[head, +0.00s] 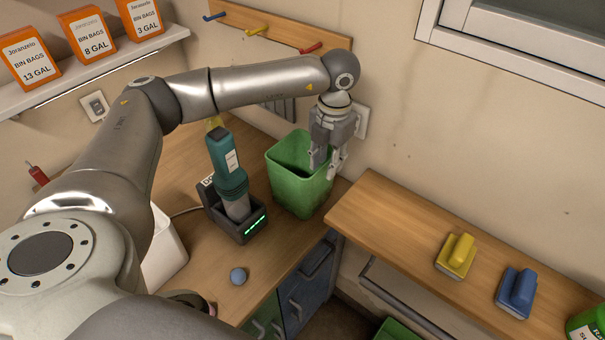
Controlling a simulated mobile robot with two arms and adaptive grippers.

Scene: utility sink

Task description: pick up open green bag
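An open-topped green container (297,190), the only thing here that fits the open green bag, stands upright on the wooden counter near the wall. It looks more like a stiff bin than a soft bag. My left gripper (326,168) points down at its right rim. Its two fingers are apart, one over the rim's inner side and the other near its outer right side. I cannot tell whether either finger touches the wall of the container. My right gripper is not in view.
A teal handheld device (226,165) stands in a black dock (240,222) left of the container. A small blue ball (238,276) lies in front. A lower shelf (390,218) at right holds yellow (457,256) and blue (516,292) brushes. Orange boxes (88,35) sit upper left.

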